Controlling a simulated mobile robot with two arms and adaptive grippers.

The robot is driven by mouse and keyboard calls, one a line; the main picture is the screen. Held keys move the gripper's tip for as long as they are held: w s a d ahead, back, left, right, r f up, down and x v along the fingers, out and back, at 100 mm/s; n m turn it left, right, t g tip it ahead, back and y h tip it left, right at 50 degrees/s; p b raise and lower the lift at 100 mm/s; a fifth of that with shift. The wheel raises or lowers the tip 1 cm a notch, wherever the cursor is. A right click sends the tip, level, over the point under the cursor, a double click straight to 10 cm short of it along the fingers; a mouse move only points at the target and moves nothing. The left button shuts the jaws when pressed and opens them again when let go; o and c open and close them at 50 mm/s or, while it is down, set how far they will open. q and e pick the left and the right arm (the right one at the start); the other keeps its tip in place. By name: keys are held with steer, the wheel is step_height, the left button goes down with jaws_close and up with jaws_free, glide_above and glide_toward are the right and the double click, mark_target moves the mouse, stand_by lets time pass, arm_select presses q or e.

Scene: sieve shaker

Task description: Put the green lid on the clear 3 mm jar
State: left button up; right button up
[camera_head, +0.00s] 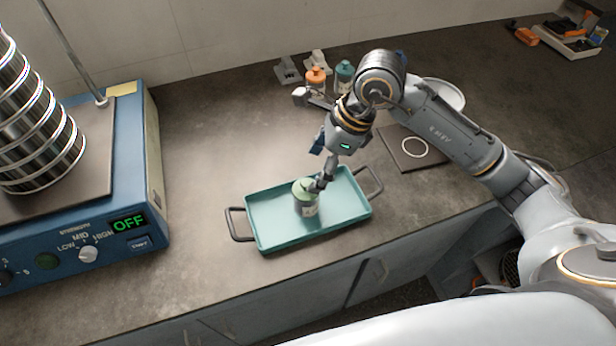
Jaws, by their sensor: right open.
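A jar (309,209) with a pale label stands upright in the teal tray (268,237). The green lid (302,187) sits on top of this jar; whether it is fully seated is too small to tell. My right gripper (318,185) points down at the right side of the lid and is open. Its fingers partly cover the lid's right edge, and I cannot tell whether they touch it. My left gripper is not in view.
The blue sieve shaker (112,255) with its metal sieve stack (35,125) stands at the left. An orange-lidded jar (316,77) and a teal-lidded jar (344,74) stand behind my right arm. A dark plate with a white ring (414,147) lies right of the tray.

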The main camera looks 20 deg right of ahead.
steer(key=w+v, duration=0.1)
steer(key=v, duration=0.5)
steer(key=shift+s+r, duration=0.35)
steer(key=shift+s, duration=0.2)
